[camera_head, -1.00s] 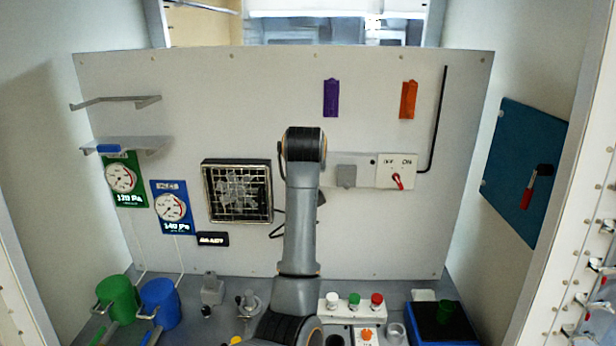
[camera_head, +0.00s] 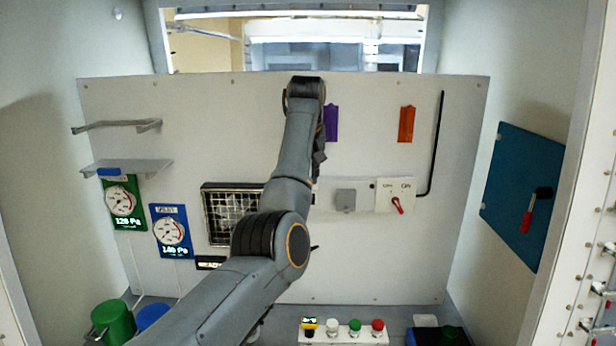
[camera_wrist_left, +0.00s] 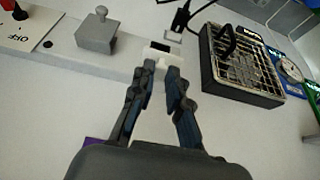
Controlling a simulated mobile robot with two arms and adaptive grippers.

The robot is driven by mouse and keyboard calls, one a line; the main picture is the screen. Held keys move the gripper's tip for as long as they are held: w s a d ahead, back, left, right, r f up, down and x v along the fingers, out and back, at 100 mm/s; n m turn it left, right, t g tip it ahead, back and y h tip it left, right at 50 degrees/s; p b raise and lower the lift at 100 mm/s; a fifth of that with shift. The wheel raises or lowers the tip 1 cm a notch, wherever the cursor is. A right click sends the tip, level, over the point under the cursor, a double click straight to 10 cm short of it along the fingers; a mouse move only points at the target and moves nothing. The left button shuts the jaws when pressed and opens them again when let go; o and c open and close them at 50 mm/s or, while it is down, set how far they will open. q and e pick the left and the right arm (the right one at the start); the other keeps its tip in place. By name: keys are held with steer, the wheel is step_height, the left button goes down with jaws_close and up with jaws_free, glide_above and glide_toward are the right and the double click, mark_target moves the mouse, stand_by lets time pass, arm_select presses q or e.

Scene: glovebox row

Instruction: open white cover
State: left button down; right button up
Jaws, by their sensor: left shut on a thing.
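In the left wrist view a small white cover (camera_wrist_left: 178,61) sits beside a dark socket opening (camera_wrist_left: 160,47) on the pale strip on the back panel. My left gripper (camera_wrist_left: 161,69) has its two dark fingers close together at the cover, shut on its edge. How far the cover is swung is hard to tell. In the head view my left arm hides the cover, and the fingers are mostly hidden behind the wrist.
On the same strip are a grey box (camera_head: 345,200) and a red OFF/ON switch (camera_head: 397,204). A grille (camera_wrist_left: 243,65) and a black cable plug (camera_wrist_left: 181,18) are close to the fingers. Purple (camera_head: 331,123) and orange (camera_head: 407,124) holders hang above.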

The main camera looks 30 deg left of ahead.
arm_select(q)
steer(key=shift+f+g, duration=0.15)
steer(key=shift+g, duration=0.15)
stand_by(0.5)
steer(key=c, duration=1.3)
jaws_free()
steer(key=shift+w, duration=0.1)
steer(key=shift+w+a, duration=0.1)
steer(key=v, duration=1.2)
steer(key=shift+a, duration=0.15)
